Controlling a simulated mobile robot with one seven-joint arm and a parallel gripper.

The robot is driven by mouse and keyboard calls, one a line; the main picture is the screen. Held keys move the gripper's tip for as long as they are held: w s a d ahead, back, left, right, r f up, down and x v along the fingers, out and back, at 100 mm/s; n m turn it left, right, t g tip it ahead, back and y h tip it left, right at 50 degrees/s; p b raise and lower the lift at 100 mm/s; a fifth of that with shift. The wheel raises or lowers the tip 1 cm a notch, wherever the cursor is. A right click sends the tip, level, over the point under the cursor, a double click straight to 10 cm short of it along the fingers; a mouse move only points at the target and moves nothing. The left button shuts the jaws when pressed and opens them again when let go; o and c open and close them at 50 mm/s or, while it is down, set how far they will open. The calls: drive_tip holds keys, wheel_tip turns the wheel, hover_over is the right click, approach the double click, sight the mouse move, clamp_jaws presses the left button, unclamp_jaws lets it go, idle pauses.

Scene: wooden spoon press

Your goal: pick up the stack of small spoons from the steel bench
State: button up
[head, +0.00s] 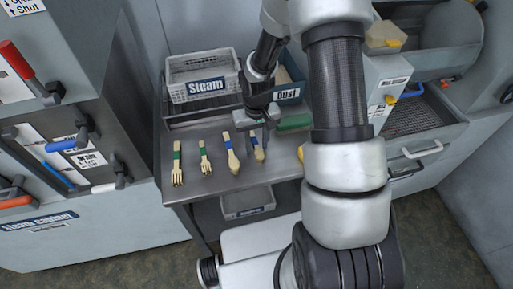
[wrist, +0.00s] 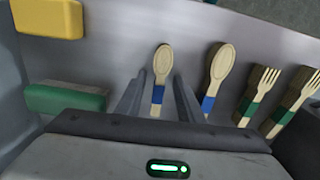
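The stack of small spoons (wrist: 162,63), pale wood with a blue band, lies on the steel bench (head: 215,185). In the wrist view its bowl points away from me and its handle runs back between my fingers. In the head view its bowl end (head: 259,154) shows just below my gripper (head: 254,138), which hides part of it. In the wrist view my gripper (wrist: 160,78) is open, one finger on each side of the handle with a visible gap on both sides. I cannot tell how high the fingers are above the bench.
A larger blue-banded spoon stack (wrist: 218,70) lies close right of my fingers in the wrist view. Green-banded forks (head: 177,168) lie beyond it. A green block (wrist: 66,100) and a yellow block (wrist: 48,17) are on the other side. A "Steam" crate (head: 203,77) stands at the back.

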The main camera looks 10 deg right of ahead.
clamp_jaws()
idle(0.3)
